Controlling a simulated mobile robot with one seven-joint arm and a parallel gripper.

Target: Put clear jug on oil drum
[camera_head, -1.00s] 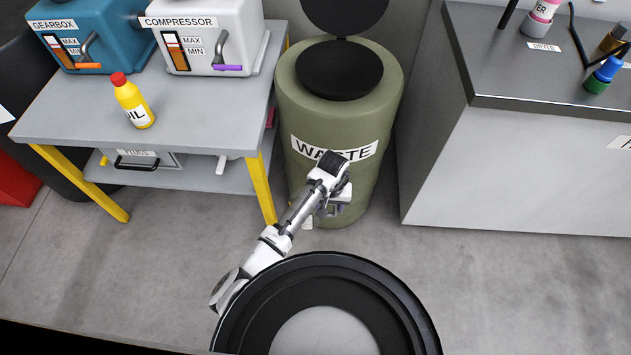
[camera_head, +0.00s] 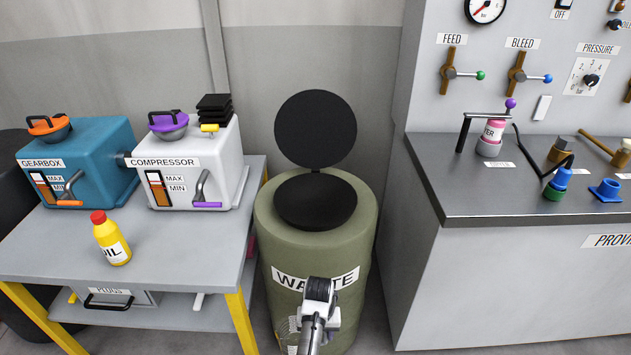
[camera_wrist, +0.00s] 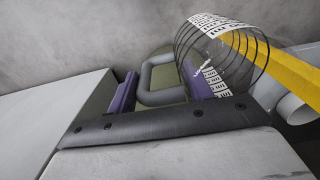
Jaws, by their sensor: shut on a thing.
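The clear jug (camera_wrist: 240,50) is see-through with dark outlines and white scale strips. In the wrist view, its grey loop handle (camera_wrist: 150,72) is between the purple fingers of my gripper (camera_wrist: 163,88), which is shut on it. In the head view, the jug (camera_head: 286,331) shows faintly beside my gripper (camera_head: 322,322), low in front of the olive drum marked WASTE (camera_head: 317,256). A dark rounded body (camera_head: 12,185) stands at the left edge, partly hidden by the bench; I cannot tell whether it is the oil drum.
The waste drum's black lid (camera_head: 316,130) stands raised. A grey bench (camera_head: 185,262) on the left carries the gearbox (camera_head: 95,150), compressor (camera_head: 215,160) and yellow oil bottle (camera_head: 111,240). A grey counter (camera_head: 480,218) with tools stands on the right.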

